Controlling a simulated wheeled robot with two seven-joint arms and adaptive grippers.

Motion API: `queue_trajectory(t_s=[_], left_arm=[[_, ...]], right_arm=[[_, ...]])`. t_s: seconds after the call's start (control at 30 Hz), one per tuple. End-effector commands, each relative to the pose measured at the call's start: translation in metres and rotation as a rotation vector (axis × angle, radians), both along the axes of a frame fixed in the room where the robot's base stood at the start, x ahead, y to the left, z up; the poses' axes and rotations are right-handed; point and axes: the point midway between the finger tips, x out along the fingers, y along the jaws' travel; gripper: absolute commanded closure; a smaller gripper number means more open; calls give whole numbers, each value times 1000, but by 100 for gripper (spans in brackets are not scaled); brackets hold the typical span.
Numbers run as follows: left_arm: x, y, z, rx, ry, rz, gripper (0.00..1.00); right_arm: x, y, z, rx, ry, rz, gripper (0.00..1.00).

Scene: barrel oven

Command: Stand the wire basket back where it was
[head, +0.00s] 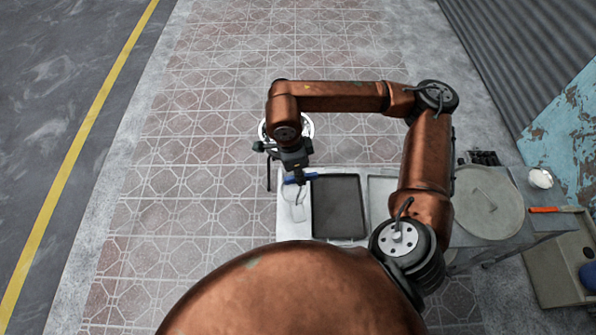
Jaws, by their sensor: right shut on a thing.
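My right gripper (298,175) reaches over the far left corner of the table from above. It is shut on a blue handle (300,179), which seems to belong to the wire basket (294,196). The thin wire outline shows faintly below the handle, over the pale table top. I cannot tell whether the basket touches the table. My left gripper is not in view.
A dark rectangular tray (338,207) lies just right of the basket, with a pale tray (381,193) beside it, partly behind my arm. A round grey disc (487,201), a white round object (541,178) and an orange-handled tool (556,210) are farther right. Tiled floor lies left.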

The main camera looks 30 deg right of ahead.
Motion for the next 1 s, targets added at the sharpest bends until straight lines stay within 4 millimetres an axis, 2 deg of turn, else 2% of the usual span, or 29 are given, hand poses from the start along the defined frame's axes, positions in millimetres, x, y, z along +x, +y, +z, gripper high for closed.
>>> queue_trajectory(t_s=[0.07, 0.3, 0.37, 0.5, 0.63, 0.8, 1.0], left_arm=[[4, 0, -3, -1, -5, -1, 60], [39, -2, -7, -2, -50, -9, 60], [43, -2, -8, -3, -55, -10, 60], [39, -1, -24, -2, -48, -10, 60], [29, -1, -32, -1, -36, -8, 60], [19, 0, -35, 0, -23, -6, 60], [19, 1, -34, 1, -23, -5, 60]], right_arm=[[0, 1, -9, 2, 2, 1, 100], [0, 2, -32, 2, 2, 4, 100], [0, 2, -38, 1, 1, 4, 100], [1, 2, -53, 1, -1, 5, 100], [1, 2, -60, 1, 0, 6, 100], [1, 2, -62, 1, 0, 6, 100], [1, 2, -61, 1, 0, 6, 100]])
